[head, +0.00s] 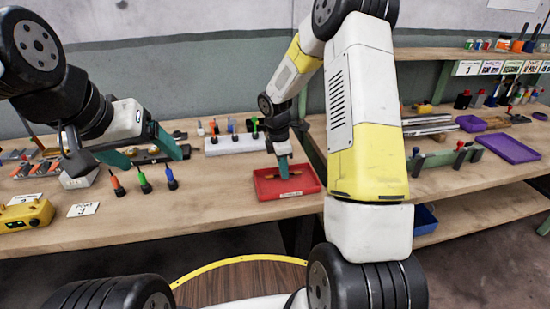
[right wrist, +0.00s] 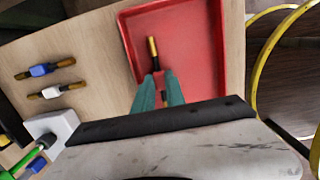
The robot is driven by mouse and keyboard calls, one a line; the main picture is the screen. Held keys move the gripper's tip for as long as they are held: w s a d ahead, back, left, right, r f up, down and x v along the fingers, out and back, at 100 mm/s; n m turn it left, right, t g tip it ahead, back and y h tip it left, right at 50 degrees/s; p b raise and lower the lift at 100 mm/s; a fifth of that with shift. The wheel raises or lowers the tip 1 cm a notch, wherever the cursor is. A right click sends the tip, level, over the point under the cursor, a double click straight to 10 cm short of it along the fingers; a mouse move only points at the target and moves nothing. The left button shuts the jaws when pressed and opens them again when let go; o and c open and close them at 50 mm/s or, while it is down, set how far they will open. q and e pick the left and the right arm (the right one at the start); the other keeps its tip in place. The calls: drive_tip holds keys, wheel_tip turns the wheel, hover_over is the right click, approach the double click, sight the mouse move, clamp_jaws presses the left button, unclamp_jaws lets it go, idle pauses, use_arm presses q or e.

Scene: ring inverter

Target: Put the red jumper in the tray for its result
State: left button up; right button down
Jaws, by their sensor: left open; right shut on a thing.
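The red tray (head: 308,187) stands near the front edge of the bench in the head view. It also shows in the right wrist view (right wrist: 205,45). My right gripper (head: 283,170) points down into the tray. In the right wrist view its teal fingers (right wrist: 159,85) are shut on a jumper (right wrist: 152,48). My left gripper (head: 152,160) is open and empty above the bench at left.
Blue (right wrist: 42,70) and white (right wrist: 55,91) jumpers lie beside the tray. Orange, green and blue-handled tools (head: 144,180) stand below my left gripper. A yellow meter (head: 25,215) sits at far left. A purple tray (head: 512,149) is on the right bench.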

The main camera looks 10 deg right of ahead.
sight(279, 175)
drive_tip(key=c, duration=1.7)
unclamp_jaws()
drive_tip(key=shift+f, duration=0.15)
wheel_tip(279, 175, up, 12)
drive_tip(key=a, duration=0.1)
drive_tip(key=s+r+m+t+y, duration=0.1)
drive_tip(key=s+r+m+t, duration=0.2)
drive_tip(key=s+r+m, duration=0.7)
drive_tip(key=s+r+m+t+y, duration=0.1)
drive_tip(key=s+m, duration=0.1)
drive_tip(key=s, duration=0.3)
drive_tip(key=s+r+m+t, duration=0.1)
drive_tip(key=s+r+m, duration=0.1)
drive_tip(key=s, duration=0.3)
drive_tip(key=s+a+r+m+t+y, duration=0.1)
drive_tip(key=s+r+m, duration=0.1)
drive_tip(key=s, duration=0.3)
drive_tip(key=shift+s+r+m+y, duration=0.25)
drive_tip(key=shift+m+y, duration=0.05)
drive_tip(key=shift+m, duration=0.6)
